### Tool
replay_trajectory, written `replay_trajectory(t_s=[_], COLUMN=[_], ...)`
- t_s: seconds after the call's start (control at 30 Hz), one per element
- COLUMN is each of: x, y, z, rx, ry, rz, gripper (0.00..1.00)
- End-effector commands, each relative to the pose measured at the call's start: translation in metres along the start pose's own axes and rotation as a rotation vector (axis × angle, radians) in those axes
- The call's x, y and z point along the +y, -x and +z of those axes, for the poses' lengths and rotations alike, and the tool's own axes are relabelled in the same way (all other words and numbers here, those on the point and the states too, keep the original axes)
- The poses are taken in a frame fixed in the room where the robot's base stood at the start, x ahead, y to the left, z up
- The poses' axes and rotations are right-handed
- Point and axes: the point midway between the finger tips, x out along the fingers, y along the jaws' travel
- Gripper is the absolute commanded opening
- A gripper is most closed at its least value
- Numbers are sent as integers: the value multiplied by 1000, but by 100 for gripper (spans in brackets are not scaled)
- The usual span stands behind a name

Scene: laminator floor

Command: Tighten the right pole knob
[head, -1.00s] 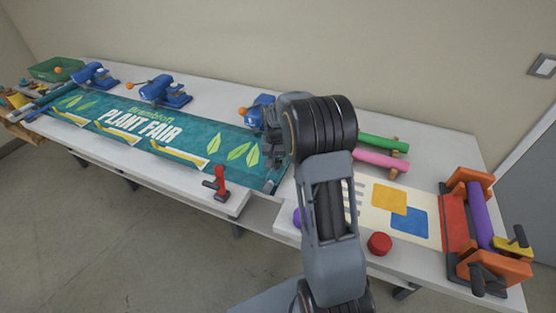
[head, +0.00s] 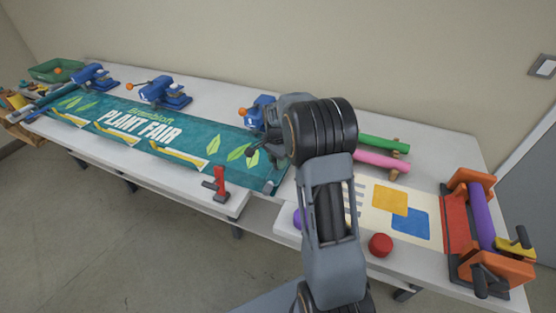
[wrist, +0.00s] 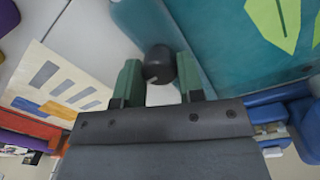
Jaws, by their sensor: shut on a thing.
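The black pole knob (wrist: 159,64) sits between the two green fingers of my gripper (wrist: 158,78) in the wrist view. The fingers are shut on its sides. The teal Plant Fair banner (head: 130,125) lies flat along the table in the head view, and its leaf-printed part (wrist: 235,40) shows beyond the knob in the wrist view. The banner's right end (head: 275,183) is near my arm. In the head view my arm's wrist hides the knob and the fingers.
Blue clamps (head: 163,92) line the table's back edge, one close behind my wrist (head: 258,113). A red-handled tool (head: 219,185) stands at the front edge. Green (head: 384,143) and pink (head: 377,160) rolls, a red knob (head: 380,245) and an orange roller machine (head: 496,262) are right.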

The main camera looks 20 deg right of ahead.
Motion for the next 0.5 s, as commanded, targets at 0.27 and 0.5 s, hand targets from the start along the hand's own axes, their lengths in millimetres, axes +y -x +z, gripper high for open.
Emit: replay_trajectory(t_s=[0.27,0.5], x=[-1,-1], y=[1,1], z=[0,0], rx=[-2,-2], ry=[-68,-79], rz=[-4,-4], gripper=[12,12])
